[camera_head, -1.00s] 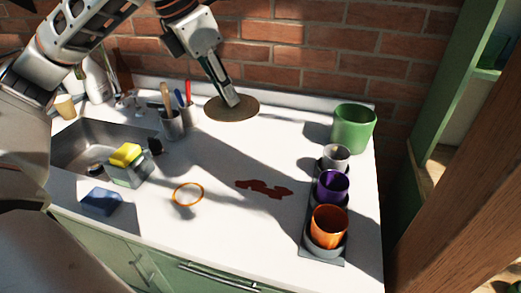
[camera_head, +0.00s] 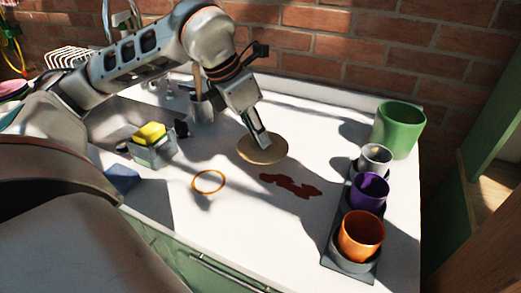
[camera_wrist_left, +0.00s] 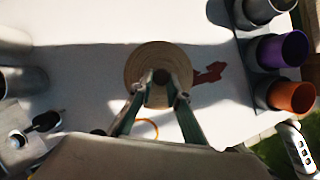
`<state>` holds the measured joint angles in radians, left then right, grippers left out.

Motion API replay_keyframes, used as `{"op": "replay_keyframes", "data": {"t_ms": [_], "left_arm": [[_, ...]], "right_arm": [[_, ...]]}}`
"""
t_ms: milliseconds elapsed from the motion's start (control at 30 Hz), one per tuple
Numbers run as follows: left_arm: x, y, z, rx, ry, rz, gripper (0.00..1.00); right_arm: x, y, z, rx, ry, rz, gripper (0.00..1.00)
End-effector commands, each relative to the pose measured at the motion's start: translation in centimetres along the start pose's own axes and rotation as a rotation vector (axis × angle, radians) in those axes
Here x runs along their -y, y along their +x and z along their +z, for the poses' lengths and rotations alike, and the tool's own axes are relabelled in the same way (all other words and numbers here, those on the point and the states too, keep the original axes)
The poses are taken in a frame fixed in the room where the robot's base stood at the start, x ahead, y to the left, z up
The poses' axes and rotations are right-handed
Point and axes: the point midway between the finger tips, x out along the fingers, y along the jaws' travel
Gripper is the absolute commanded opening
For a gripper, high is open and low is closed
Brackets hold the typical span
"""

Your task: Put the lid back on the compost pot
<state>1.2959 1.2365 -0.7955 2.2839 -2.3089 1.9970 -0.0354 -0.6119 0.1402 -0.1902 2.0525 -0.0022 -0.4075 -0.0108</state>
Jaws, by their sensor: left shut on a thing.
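The lid is a round tan disc (camera_head: 252,153) with a dark knob, over the white counter behind a dark red stain. My left gripper (camera_head: 266,141) points down and is shut on the lid's knob. In the left wrist view the fingers (camera_wrist_left: 160,84) close around the knob, with the lid (camera_wrist_left: 150,58) beneath them. I cannot tell how high the lid is above the counter. The green pot (camera_head: 399,130), probably the compost pot, stands at the back right, to the right of the lid and apart from it. My right gripper is not in view.
Grey, purple (camera_head: 370,190) and orange (camera_head: 361,234) cups stand in a dark tray (camera_head: 338,225) in front of the green pot. An orange ring (camera_head: 208,173) lies on the counter. A utensil holder (camera_head: 201,110) and a sponge caddy stand left. A brick wall (camera_head: 350,50) runs behind.

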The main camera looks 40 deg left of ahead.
Motion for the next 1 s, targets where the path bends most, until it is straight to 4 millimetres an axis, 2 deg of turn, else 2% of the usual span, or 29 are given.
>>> {"op": "replay_keyframes", "data": {"t_ms": [367, 767, 800, 833, 1000], "left_arm": [[-0.1, 4.0, -1.7, -0.004, -0.001, 0.000, 0.00], [0.0, 4.3, -1.8, 0.000, 0.000, 0.000, 0.00], [0.0, 4.2, -1.8, 0.001, 0.000, 0.000, 0.27], [0.0, 4.2, -1.7, 0.001, 0.000, 0.000, 0.33], [0.0, 4.2, -1.8, 0.000, 0.000, 0.000, 0.33]], "right_arm": [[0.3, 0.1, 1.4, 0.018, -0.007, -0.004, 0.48], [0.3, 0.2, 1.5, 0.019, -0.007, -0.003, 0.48], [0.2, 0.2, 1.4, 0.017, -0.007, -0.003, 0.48], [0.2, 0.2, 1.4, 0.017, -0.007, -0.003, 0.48], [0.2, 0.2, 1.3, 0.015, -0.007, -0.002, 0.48]]}}
